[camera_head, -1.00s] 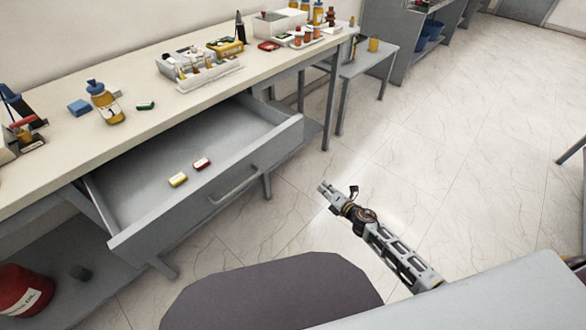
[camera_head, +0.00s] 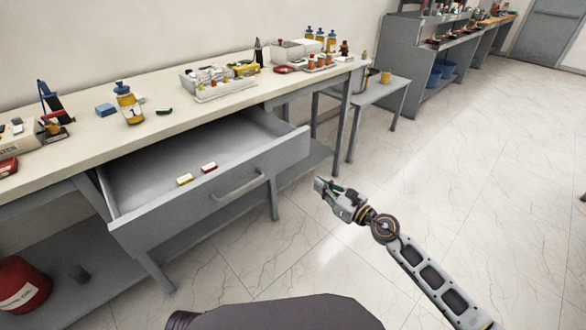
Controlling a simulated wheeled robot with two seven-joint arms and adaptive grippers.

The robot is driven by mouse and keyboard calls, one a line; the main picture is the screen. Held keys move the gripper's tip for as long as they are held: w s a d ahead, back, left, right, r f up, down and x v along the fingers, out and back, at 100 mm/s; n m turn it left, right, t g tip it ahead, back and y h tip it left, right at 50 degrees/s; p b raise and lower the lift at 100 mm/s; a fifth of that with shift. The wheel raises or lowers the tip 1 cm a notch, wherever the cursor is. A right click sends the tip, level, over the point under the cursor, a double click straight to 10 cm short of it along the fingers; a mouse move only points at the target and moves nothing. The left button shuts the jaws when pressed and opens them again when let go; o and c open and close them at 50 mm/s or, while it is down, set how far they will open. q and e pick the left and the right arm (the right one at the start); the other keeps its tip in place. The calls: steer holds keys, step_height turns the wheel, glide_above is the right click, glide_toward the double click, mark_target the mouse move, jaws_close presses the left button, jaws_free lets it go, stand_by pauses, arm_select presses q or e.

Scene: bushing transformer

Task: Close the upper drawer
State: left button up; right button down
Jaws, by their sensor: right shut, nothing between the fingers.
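The upper drawer (camera_head: 207,203) is grey and pulled out from under the bench (camera_head: 110,140). Its front panel has a bar handle (camera_head: 239,185). Inside lie a yellow-and-white block (camera_head: 185,179) and a red-and-white block (camera_head: 209,167). My right gripper (camera_head: 320,184) is shut and empty, to the right of the drawer front and apart from it. My left gripper is not in view.
On the bench top stand a yellow bottle with a blue cap (camera_head: 129,108), a blue block (camera_head: 106,110) and a rack of small items (camera_head: 217,82). A red canister (camera_head: 22,284) stands below at left. The tiled floor (camera_head: 470,180) at right is clear.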

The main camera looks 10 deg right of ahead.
steer(key=shift+w, duration=0.1)
glide_toward(286, 160)
steer(key=shift+x, duration=0.95)
steer(key=x, duration=0.3)
steer(key=shift+a, duration=0.2)
steer(key=shift+w+a, duration=0.35)
steer(key=shift+w, duration=0.15)
steer(key=shift+w+a, duration=0.1)
steer(key=shift+w, duration=0.05)
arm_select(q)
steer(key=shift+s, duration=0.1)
arm_select(e)
steer(key=shift+w+a, duration=0.1)
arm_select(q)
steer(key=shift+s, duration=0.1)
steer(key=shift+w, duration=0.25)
arm_select(e)
steer(key=shift+w, duration=0.15)
